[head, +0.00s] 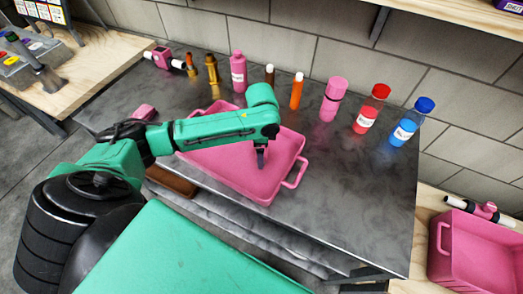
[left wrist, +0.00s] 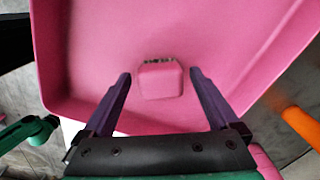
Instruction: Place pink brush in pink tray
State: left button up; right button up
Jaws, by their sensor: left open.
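The pink tray (head: 285,150) sits on the dark table in the head view, with a looped handle at its right end. My left arm reaches over it, and my left gripper (head: 261,158) points down into it. In the left wrist view the tray's floor (left wrist: 90,50) fills most of the picture. A small pink block-like thing with a dark, speckled edge, likely the pink brush (left wrist: 160,80), lies on the tray floor. My left gripper (left wrist: 160,75) is open, its fingers on either side of it with visible gaps. In the head view my arm and gripper hide the brush.
Bottles stand along the back: a pink bottle (head: 238,73), an orange one (head: 297,90), a red one (head: 371,108) and a blue one (head: 411,122). A pink item (head: 145,112) lies left of the tray. Another pink tray (head: 475,255) is at lower right. The table's right front is clear.

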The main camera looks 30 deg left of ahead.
pick_arm(q)
notch_tip(320, 180, up, 12)
jog(key=shift+b, duration=0.3)
dwell(0.3)
